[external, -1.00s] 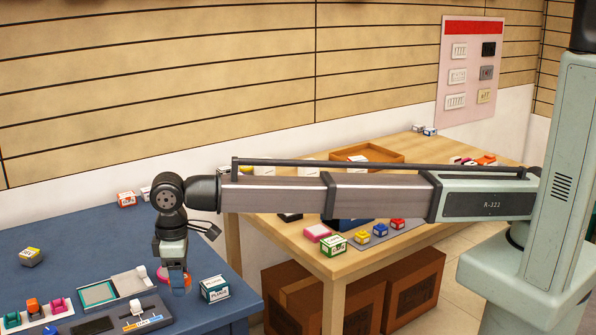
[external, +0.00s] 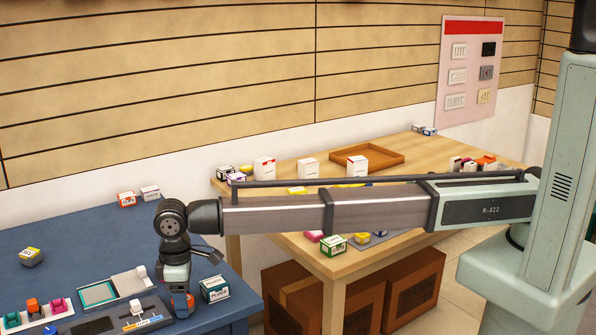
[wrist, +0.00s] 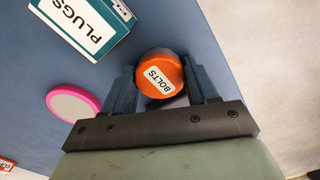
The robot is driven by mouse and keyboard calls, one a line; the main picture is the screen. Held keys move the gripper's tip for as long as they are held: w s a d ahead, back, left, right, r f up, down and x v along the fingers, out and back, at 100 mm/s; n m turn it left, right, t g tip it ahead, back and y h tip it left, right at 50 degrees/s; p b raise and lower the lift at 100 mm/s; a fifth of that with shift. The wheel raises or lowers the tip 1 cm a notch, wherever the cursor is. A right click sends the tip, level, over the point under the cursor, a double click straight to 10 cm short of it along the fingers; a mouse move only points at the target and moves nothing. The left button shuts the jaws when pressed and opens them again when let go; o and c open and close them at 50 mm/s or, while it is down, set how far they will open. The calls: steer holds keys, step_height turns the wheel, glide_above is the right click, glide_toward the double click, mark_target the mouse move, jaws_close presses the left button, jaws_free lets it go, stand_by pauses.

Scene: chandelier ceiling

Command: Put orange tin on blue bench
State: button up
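The orange tin (wrist: 158,74), a round one labelled BOLTS, sits between the two fingers of my gripper (wrist: 160,92) in the wrist view. In the external view my gripper (external: 182,302) points down low over the front part of the blue bench (external: 75,250), and a little of the orange tin (external: 190,300) shows between the fingers. I cannot tell whether the tin's underside touches the bench.
A white and teal PLUGS box (external: 214,289) stands just right of my gripper. A pink-rimmed round tin (wrist: 73,103) lies nearby. A grey tray (external: 145,315) and a rack of coloured pieces (external: 35,312) are to the left. The wooden table (external: 300,240) holds several boxes.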

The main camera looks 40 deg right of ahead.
steer(key=o, duration=0.4)
steer(key=shift+r, duration=0.15)
step_height(320, 180, up, 12)
steer(key=shift+r, duration=0.1)
stand_by(0.4)
